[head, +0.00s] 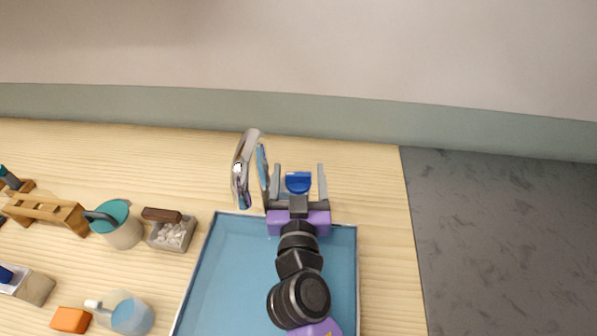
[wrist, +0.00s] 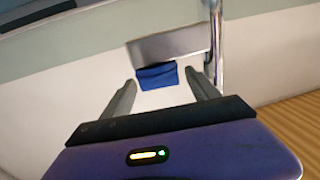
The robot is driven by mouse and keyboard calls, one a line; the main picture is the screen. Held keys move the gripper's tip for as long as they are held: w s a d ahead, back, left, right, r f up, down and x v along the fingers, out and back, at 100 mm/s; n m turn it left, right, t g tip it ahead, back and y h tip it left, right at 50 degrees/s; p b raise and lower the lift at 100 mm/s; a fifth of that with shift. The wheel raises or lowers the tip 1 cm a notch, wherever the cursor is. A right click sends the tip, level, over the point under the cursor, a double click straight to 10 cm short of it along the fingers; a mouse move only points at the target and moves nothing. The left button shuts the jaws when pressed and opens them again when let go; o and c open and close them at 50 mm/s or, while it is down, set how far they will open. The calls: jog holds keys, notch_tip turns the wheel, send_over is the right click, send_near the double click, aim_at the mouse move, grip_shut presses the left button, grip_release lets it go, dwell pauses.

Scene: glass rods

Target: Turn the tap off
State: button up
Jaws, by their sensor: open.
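The tap is a chrome spout (head: 241,170) standing at the back edge of the blue basin (head: 205,262). Its blue handle (head: 298,182) shows just right of the spout in the head view. My gripper (head: 299,170) is open, with one finger on each side of the blue handle and apart from it as far as I can tell. In the wrist view the blue handle (wrist: 157,76) lies ahead between the fingertips of my gripper (wrist: 160,82), under a grey metal piece (wrist: 168,45). A chrome post (wrist: 216,45) rises to the right there.
A teal-topped cup (head: 122,232), a box of white pieces (head: 175,235) with a brown-handled brush, a clear bottle (head: 130,316), an orange block (head: 70,320) and a wooden rack (head: 48,210) stand left of the basin. Bare wood lies right of the basin.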

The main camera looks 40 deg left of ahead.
jog(key=shift+w+a, duration=0.1)
jog(key=shift+w, duration=0.05)
jog(key=c, duration=1.4)
jog(key=shift+f+b, duration=0.1)
jog(key=shift+b, duration=0.25)
jog(key=shift+a+f+m+t+h+b, duration=0.1)
jog(key=shift+m+t+h+b, duration=0.3)
jog(key=shift+b, duration=0.55)
jog(key=shift+r+m+h+b, duration=0.2)
jog(key=shift+m+h+b, duration=0.1)
jog(key=shift+h+b, duration=0.25)
jog(key=o, duration=1.4)
